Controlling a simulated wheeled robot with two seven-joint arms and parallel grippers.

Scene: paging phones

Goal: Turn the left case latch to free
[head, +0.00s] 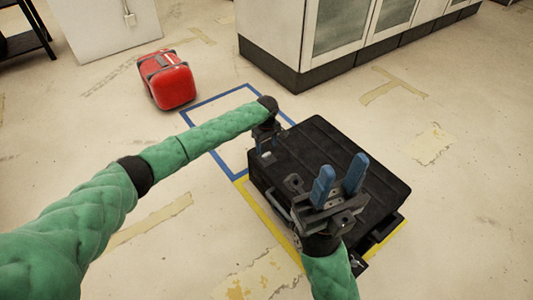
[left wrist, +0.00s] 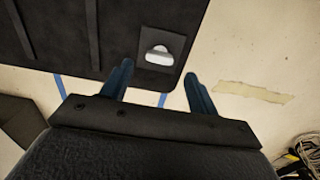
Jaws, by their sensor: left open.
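The black case (head: 335,140) lies flat on the floor, and its corner fills the upper left of the left wrist view (left wrist: 60,35). The left case latch, a pale rounded knob on a grey square plate (left wrist: 160,55), is near that corner. My left gripper (head: 263,150) is over the case's far left corner in the head view. In the left wrist view its two blue fingers (left wrist: 158,78) are spread apart and empty, with the latch just beyond the gap between their tips. My right gripper (head: 340,168) is open and empty above the case's near part, fingers up.
A carry handle (head: 277,198) is on the case's near left side. Blue tape (head: 215,98) outlines a floor area beyond the case, and yellow tape (head: 265,215) edges the case. A red case (head: 170,82) stands farther back. White cabinets (head: 340,40) are behind. Floor on the right is clear.

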